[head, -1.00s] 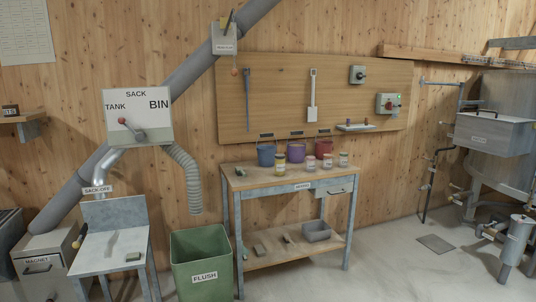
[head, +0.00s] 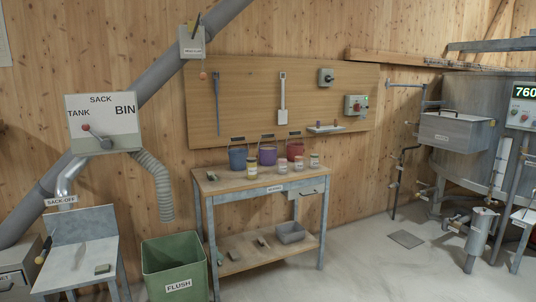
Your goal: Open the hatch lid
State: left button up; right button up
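A grey metal box with a flat lid (head: 457,117) is fixed to the front of the large round steel mixer tank (head: 484,88) at the right. The lid looks shut, with a thin bar handle on top. A small label sits on the box front, too small to read. I cannot tell for certain that this is the hatch. Neither of my grippers is in view.
A workbench (head: 262,186) with buckets and jars stands at the middle, with a green FLUSH bin (head: 173,268) to its left. A pump-like cylinder (head: 480,232) and pipes stand below the tank. The concrete floor (head: 365,265) between bench and tank is mostly clear.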

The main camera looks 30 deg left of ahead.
aim_at(457, 113)
jog(key=i+z, duration=0.1)
jog(key=i, duration=1.55)
jog(key=i+l, duration=0.1)
jog(key=i, duration=1.25)
jog(key=i+u, duration=0.1)
jog(key=i, duration=1.3)
jog(key=i+j, duration=0.1)
jog(key=i, duration=0.25)
jog(key=z, duration=0.05)
